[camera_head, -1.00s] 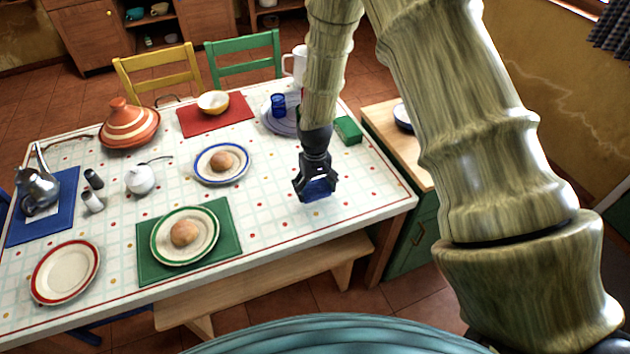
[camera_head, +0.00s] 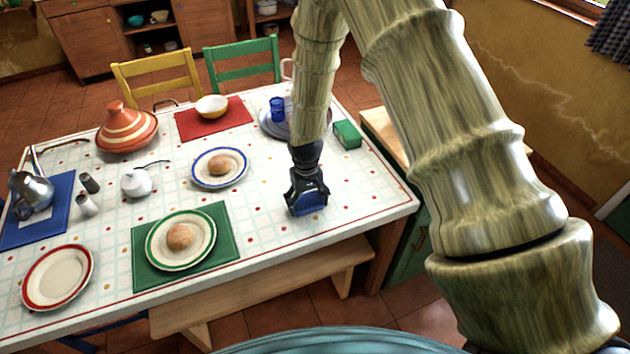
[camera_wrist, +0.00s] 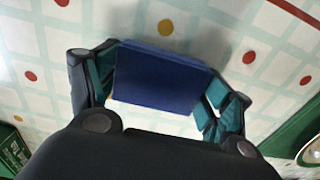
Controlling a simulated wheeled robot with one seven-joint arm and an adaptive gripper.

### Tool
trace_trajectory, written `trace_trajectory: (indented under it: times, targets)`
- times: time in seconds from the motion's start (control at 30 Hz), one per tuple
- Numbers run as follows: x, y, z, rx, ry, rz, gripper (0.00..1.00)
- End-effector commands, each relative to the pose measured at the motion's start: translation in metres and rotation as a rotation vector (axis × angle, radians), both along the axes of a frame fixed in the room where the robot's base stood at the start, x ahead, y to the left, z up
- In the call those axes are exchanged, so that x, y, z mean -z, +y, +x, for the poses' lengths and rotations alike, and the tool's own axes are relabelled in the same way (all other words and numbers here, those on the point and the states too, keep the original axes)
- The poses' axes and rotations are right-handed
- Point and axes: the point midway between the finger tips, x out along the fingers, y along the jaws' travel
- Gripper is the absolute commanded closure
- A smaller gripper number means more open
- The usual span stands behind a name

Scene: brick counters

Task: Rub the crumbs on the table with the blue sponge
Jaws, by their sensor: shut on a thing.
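My gripper (camera_head: 308,200) is shut on the blue sponge (camera_head: 311,209), low over the right part of the table (camera_head: 270,222). In the wrist view the sponge (camera_wrist: 160,78) sits between the two fingers, with the dotted tablecloth (camera_wrist: 205,25) behind it. The sponge is at or close to the tabletop; I cannot tell whether it touches. I cannot make out crumbs apart from the coloured dots of the cloth.
Left of my gripper are a green-rimmed plate (camera_head: 208,245) with a bun on a green mat (camera_head: 229,240) and a blue-rimmed plate (camera_head: 238,175). Behind it are a green box (camera_head: 347,134) and a blue cup (camera_head: 277,107). A bench (camera_head: 270,285) runs along the front.

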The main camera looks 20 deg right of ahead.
Motion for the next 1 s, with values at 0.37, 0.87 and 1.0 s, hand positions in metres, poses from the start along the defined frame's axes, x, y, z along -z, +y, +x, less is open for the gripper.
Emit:
trace_trajectory:
  times: [0.37, 0.87, 1.0]
  targets:
    - [-0.025, -0.019, 0.003, -0.006, -0.004, -0.001, 0.46]
    - [-0.068, -0.019, 0.001, -0.005, 0.0, -0.001, 0.46]
    - [-0.079, -0.02, 0.001, -0.005, 0.001, -0.001, 0.46]
